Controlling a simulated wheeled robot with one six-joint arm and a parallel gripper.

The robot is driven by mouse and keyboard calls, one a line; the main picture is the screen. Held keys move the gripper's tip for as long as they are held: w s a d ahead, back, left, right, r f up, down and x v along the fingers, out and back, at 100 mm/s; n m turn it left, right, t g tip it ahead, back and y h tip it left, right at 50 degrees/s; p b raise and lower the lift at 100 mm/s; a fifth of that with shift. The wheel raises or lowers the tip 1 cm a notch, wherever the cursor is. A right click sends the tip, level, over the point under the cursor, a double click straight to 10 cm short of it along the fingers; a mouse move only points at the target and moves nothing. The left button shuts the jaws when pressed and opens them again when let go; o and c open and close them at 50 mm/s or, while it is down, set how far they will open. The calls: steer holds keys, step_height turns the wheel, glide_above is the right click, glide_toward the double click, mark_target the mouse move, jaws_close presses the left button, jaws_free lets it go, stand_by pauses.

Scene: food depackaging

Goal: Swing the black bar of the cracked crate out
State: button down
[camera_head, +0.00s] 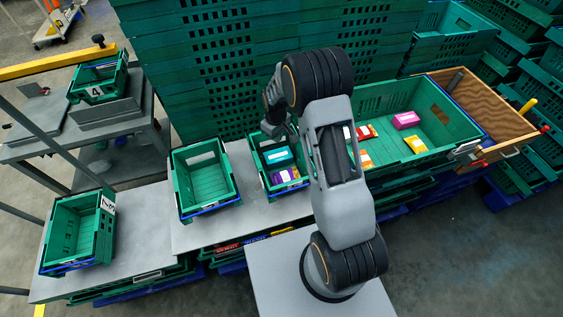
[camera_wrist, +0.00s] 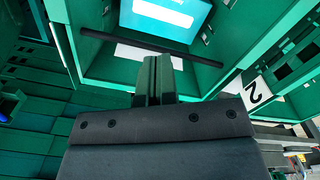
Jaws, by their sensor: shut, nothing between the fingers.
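A green crate labelled 2 (camera_wrist: 225,82) fills the wrist view, with a teal and white box inside. In the head view this crate (camera_head: 262,178) holds a teal box (camera_head: 278,156) and a purple box (camera_head: 284,175). A thin black bar (camera_wrist: 110,39) runs slantwise across the crate's opening in the wrist view. My gripper (camera_wrist: 155,62) is shut and empty, its fingertips just short of the bar's middle in the picture; I cannot tell if they touch. In the head view my gripper (camera_head: 278,124) hangs over the crate's far edge. I see no crack clearly.
An empty green crate (camera_head: 178,190) stands left of it. A large green crate (camera_head: 455,122) with several packets lies right, beside a wooden box (camera_head: 510,125). Crate 3 (camera_head: 96,235) and crate 4 (camera_head: 112,88) are farther left. Stacked crates (camera_head: 205,70) rise closely behind.

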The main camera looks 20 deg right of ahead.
steer(key=shift+f+b, duration=0.75)
steer(key=shift+f, duration=0.25)
steer(key=shift+r, duration=0.25)
stand_by(0.4)
steer(key=shift+s, duration=1.25)
steer(key=shift+f, duration=0.1)
steer(key=shift+f+b, duration=0.95)
steer(key=shift+f, duration=0.25)
steer(key=shift+r, duration=0.15)
